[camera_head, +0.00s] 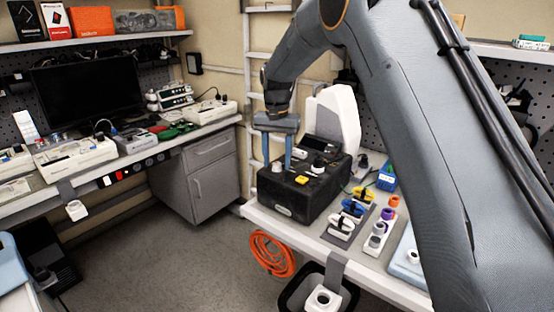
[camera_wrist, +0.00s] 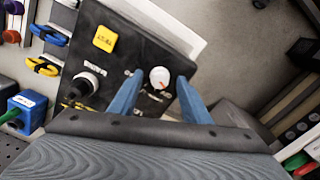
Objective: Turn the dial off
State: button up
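A black box-shaped device (camera_head: 290,205) stands on the right-hand bench. Its dial, a small white round knob with a red mark, shows on the panel in the wrist view (camera_wrist: 159,77). My gripper (camera_head: 277,166) is above the front left part of the device with its blue fingers pointing down. In the wrist view the two fingers (camera_wrist: 159,84) are apart, one on each side of the dial, with gaps showing between them and it. I cannot tell how far above the panel the tips are. The panel lettering near the dial is too blurred to read.
The panel also bears a yellow button (camera_wrist: 105,39) and a black-and-white connector (camera_wrist: 84,86). A white upright part (camera_head: 334,118) stands behind the device. Blue and yellow clamps (camera_head: 353,208) and a blue box (camera_head: 386,178) lie to its right. Open floor lies left of the bench.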

aim_at(278, 164)
jog(key=shift+r+b, duration=1.2)
jog(key=shift+r, duration=2.7)
jog(key=shift+d, duration=0.1)
